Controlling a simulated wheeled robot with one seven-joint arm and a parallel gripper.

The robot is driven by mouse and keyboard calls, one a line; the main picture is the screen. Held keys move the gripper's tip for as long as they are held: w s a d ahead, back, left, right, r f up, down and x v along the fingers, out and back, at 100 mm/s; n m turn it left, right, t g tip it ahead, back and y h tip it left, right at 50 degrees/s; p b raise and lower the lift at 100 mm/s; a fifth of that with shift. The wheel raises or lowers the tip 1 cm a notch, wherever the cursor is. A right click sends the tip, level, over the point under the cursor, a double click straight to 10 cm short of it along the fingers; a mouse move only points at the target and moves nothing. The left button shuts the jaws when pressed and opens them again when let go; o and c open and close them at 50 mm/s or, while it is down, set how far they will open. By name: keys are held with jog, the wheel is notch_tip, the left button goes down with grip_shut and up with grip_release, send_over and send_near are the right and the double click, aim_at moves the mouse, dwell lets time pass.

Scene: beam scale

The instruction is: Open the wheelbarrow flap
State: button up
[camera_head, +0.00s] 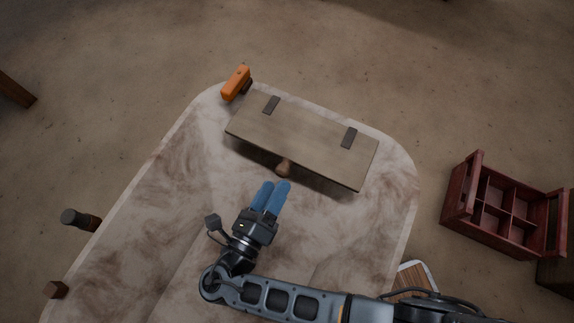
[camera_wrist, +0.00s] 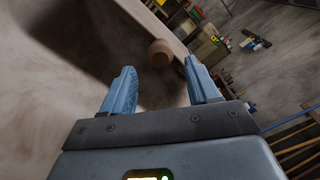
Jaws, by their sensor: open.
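The wheelbarrow (camera_head: 158,222) is a pale, brown-stained tray that fills the middle of the head view. The flap (camera_head: 300,135) is a flat wooden board near its far end, with two dark hinges along its far edge. A round brown knob (camera_head: 284,168) sits at the middle of its near edge, and it also shows in the wrist view (camera_wrist: 160,53). My gripper (camera_head: 275,190) is just in front of the knob. Its blue fingers are apart and empty in the wrist view (camera_wrist: 160,85), with the knob beyond the tips. I cannot tell whether they touch it.
An orange object (camera_head: 236,83) sits at the wheelbarrow's far left rim. A red crate with compartments (camera_head: 508,210) stands on the floor at right. A dark handle (camera_head: 82,219) juts out at left. Shelving and clutter (camera_wrist: 208,45) show in the wrist view.

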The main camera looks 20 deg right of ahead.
aim_at(282, 177)
jog(key=x, duration=0.7)
jog(key=shift+w+d, duration=0.1)
jog(key=shift+c, duration=0.4)
jog(key=shift+f, duration=0.15)
grip_shut()
